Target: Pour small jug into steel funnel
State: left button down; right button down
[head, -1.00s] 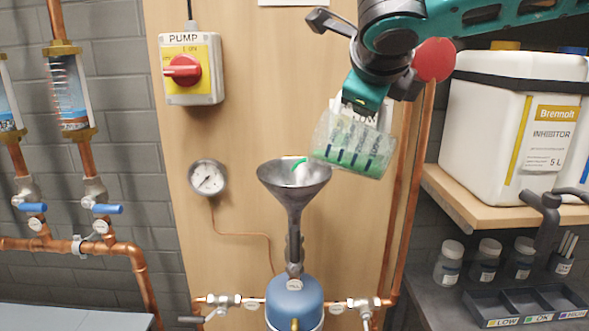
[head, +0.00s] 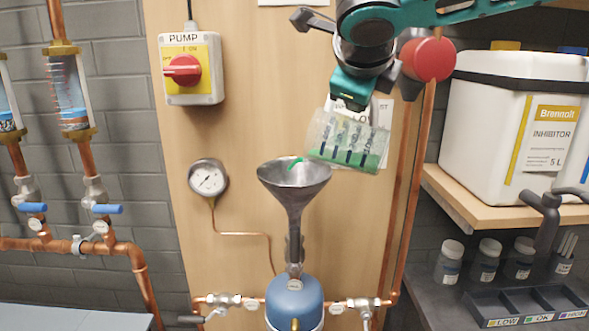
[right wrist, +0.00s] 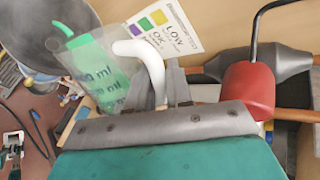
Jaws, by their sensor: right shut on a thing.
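The small jug (head: 347,142) is clear, with dark volume marks and green liquid inside. It is tilted, its left end above the right rim of the steel funnel (head: 294,186). A short green streak (head: 295,163) shows at the funnel mouth, left of the jug. The funnel stands upright above a blue vessel (head: 295,299). My right gripper (head: 352,98) is above the jug, shut on its handle. In the right wrist view, the jug (right wrist: 95,68) with its white handle (right wrist: 150,62) is in front of the grey jaws, and the funnel (right wrist: 50,32) is behind it. My left gripper is not in view.
A pump switch box (head: 190,68) and a gauge (head: 208,178) are on the wooden panel left of the funnel. Copper pipes (head: 408,190) run up its right side. A white inhibitor container (head: 510,125) stands on the right shelf, with small jars and a divided tray (head: 525,303) below.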

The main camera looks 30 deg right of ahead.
jog(key=shift+w+a+r, duration=0.25)
jog(key=shift+w+a, duration=0.2)
dwell(0.3)
jog(key=shift+w+a+r+n+g+h, duration=0.5)
jog(key=shift+w+a+n, duration=0.1)
jog(key=shift+w+n, duration=0.1)
dwell(1.1)
